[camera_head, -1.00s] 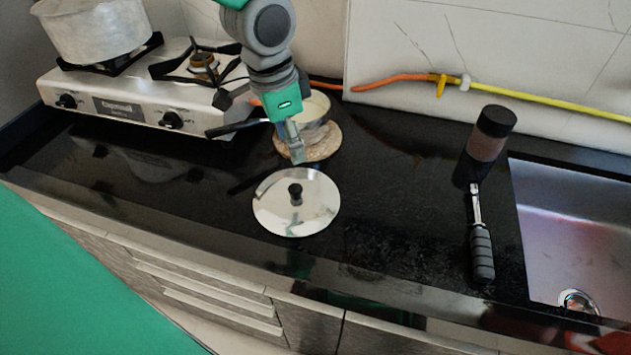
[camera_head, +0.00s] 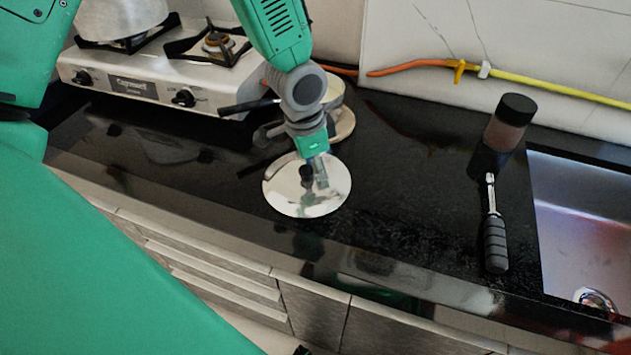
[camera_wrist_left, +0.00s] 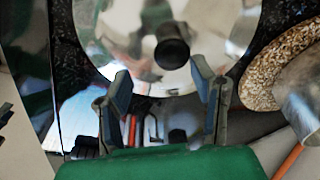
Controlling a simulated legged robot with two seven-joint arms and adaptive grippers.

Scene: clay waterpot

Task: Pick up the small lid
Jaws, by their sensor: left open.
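The small lid (camera_head: 332,198) is a round, shiny metal disc lying flat on the black counter, with a black knob (camera_head: 306,176) at its middle. My left gripper (camera_head: 318,182) is over the lid, close to the knob. In the left wrist view my left gripper (camera_wrist_left: 160,84) has its two fingers spread with nothing between them. The knob (camera_wrist_left: 172,46) stands just beyond the fingertips, roughly between their lines, on the lid (camera_wrist_left: 215,35). I cannot tell how high the fingertips are above the lid. My right gripper is not in view.
A small pan (camera_head: 333,93) stands on a round cork-like mat (camera_head: 345,125) behind my left gripper. A gas stove (camera_head: 135,84) with a pot (camera_head: 120,15) is at back left. A black-handled tool (camera_head: 495,240), a dark-capped jar (camera_head: 507,125) and a sink (camera_head: 585,220) are at right.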

